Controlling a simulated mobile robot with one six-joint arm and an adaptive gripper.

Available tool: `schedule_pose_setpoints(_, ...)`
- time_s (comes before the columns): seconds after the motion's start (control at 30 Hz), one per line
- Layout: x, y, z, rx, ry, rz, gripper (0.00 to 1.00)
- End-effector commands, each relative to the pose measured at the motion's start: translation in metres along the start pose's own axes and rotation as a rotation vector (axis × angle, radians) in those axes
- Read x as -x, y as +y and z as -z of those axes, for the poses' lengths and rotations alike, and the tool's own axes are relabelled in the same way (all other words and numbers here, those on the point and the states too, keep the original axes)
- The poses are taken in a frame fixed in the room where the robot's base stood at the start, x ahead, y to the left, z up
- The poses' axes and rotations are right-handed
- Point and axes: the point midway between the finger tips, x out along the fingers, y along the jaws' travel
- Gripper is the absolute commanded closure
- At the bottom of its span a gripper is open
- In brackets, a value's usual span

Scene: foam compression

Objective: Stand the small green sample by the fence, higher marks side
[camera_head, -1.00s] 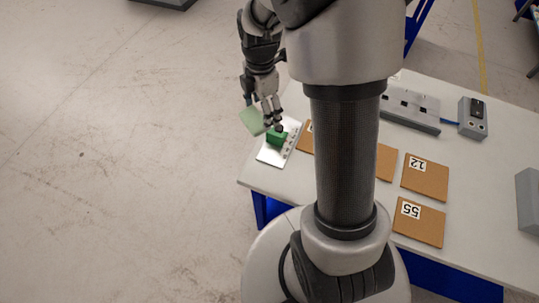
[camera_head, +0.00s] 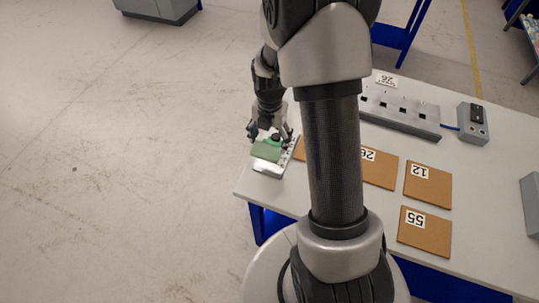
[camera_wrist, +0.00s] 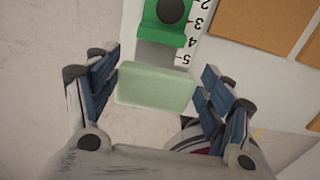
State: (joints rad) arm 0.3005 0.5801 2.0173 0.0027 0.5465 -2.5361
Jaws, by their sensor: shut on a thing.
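My gripper (camera_head: 270,131) is shut on the small pale green sample (camera_head: 266,151). In the wrist view my gripper (camera_wrist: 160,78) has the sample (camera_wrist: 155,88) between its blue finger pads. The darker green fence (camera_wrist: 163,24) with its black knob sits on the white marked plate (camera_wrist: 132,18). Marks 2 to 5 show beside the fence, and the sample is at the 5 end. A short stretch of grey track shows between fence and sample, so they look apart. Whether the sample's underside touches the plate is hidden. The head view shows the plate's near end (camera_head: 267,170) below the sample.
Brown numbered boards, such as board 12 (camera_head: 428,184) and board 55 (camera_head: 425,235), lie to the right on the white table. A grey slotted fixture (camera_head: 400,112) and a control box (camera_head: 473,124) stand farther back. The table's left edge is close to the plate.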

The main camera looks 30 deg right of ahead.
Motion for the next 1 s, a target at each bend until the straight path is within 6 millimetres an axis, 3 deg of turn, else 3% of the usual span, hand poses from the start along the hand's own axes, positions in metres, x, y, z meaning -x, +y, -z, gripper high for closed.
schedule_pose_setpoints(0.1, -0.022, 0.000, 0.000, 0.000, 0.001, 0.001, 0.41)
schedule_pose_setpoints(0.33, -0.037, 0.000, 0.000, -0.001, 0.000, 0.000, 0.41)
schedule_pose_setpoints(0.57, -0.071, 0.000, 0.000, -0.001, 0.001, 0.001, 0.41)
schedule_pose_setpoints(0.97, -0.076, 0.000, 0.000, -0.001, -0.001, -0.001, 0.41)
schedule_pose_setpoints(1.0, -0.075, 0.000, 0.000, -0.001, -0.001, -0.001, 0.24)
